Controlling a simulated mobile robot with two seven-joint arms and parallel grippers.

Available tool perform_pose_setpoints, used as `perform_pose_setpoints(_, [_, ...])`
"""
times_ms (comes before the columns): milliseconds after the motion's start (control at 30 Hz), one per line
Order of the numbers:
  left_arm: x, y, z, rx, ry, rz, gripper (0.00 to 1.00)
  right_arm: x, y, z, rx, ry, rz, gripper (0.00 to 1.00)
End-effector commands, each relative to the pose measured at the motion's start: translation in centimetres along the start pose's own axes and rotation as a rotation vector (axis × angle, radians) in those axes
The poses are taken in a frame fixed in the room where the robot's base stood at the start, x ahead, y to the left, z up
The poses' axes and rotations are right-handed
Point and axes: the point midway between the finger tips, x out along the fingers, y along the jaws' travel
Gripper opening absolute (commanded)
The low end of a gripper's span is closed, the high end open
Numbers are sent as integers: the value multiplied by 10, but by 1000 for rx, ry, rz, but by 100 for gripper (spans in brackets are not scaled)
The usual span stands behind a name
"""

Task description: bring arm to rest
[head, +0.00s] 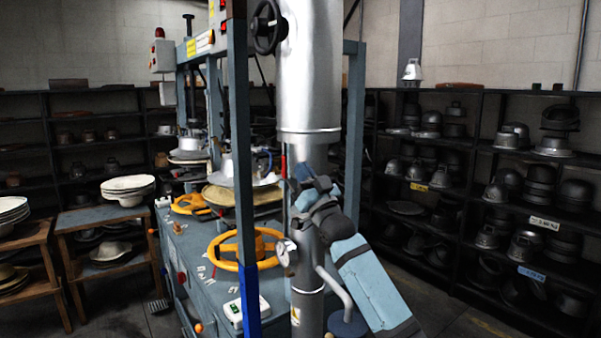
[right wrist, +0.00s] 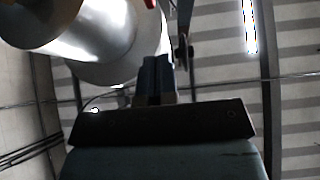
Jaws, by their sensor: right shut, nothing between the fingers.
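My right arm comes in from the lower right in the head view, and its gripper (head: 303,176) points up and to the left in front of the silver vertical pipe (head: 309,100). In the right wrist view the two fingers of my right gripper (right wrist: 157,72) are together with nothing between them. The shiny pipe (right wrist: 85,38) shows close behind them at the upper left. I cannot tell whether the gripper touches the pipe. My left gripper is in neither view.
The hat press has a blue bench (head: 210,275), yellow handwheels (head: 247,249) and a blue-grey post (head: 240,150). Dark shelves of metal hat moulds (head: 535,170) line the right. Wooden stands with pale moulds (head: 128,186) are at left. Some floor is clear at lower right.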

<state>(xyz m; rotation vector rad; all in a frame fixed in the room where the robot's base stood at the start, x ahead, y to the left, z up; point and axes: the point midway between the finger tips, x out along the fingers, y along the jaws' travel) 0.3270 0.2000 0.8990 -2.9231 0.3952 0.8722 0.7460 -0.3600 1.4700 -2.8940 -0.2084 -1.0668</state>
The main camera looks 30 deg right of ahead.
Motion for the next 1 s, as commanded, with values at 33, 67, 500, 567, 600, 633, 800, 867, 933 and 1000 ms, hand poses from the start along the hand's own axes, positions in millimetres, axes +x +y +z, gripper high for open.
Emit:
perform_pose_setpoints(33, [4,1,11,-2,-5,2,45,-17,-1,-6,-1,4,-2,0])
perform_pose_setpoints(67, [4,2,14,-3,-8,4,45,-23,-1,-12,-1,5,-1,0])
perform_pose_setpoints(500, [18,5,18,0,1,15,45,-71,-1,-58,1,0,-1,0])
perform_pose_setpoints(567, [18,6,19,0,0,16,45,-72,-1,-60,1,0,-1,0])
perform_pose_setpoints(600, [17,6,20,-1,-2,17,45,-73,-1,-60,1,0,-1,0])
perform_pose_setpoints(633, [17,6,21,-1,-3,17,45,-73,-1,-60,1,0,-1,0])
perform_pose_setpoints(800, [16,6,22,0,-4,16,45,-80,-4,-48,1,-25,-1,0])
perform_pose_setpoints(867, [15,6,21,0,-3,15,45,-91,-8,-32,0,-61,-1,0])
perform_pose_setpoints(933, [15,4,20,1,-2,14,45,-110,-15,-5,-1,-122,-2,0])
perform_pose_setpoints(1000, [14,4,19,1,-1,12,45,-138,-26,29,-2,-203,-4,0])
